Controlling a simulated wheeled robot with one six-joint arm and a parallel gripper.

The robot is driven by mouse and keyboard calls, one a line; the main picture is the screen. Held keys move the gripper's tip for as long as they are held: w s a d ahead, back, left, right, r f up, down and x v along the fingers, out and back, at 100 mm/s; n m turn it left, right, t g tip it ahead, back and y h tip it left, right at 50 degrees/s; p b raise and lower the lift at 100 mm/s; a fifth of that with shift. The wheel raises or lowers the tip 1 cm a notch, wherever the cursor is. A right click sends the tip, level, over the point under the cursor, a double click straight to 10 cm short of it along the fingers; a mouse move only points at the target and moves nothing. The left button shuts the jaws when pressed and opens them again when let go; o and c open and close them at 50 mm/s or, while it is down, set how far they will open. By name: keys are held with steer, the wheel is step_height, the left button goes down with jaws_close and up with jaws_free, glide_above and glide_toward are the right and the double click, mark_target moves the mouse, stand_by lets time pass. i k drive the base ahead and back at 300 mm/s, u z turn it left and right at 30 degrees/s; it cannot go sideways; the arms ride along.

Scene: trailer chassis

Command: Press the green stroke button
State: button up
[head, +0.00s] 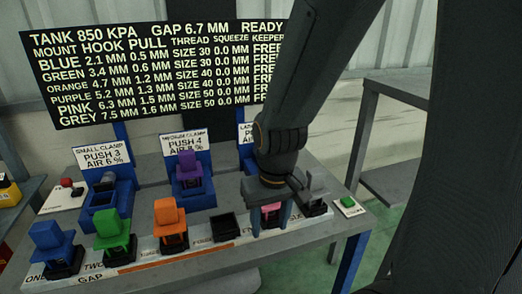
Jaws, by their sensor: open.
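The green button (348,202) sits on a small white plate at the right end of the grey bench. It is uncovered in the head view. My gripper (270,222) points down at the front row, left of the button and apart from it. Its fingers are open, one on each side of the pink block (271,211). I cannot tell whether they touch the block. My arm hides part of the block's top and the clamp behind.
Blue (51,238), green (113,228), orange (170,216) and grey (312,191) blocks stand in the front row, with one empty black holder (227,226). Behind are blue clamps (188,187), one holding a purple block. A sign board (150,65) hangs behind.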

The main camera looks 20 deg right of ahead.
mark_target(347, 201)
steer(key=z, duration=0.45)
steer(key=k, duration=0.15)
steer(key=z, duration=0.25)
steer(key=i, duration=0.5)
steer(key=z, duration=0.05)
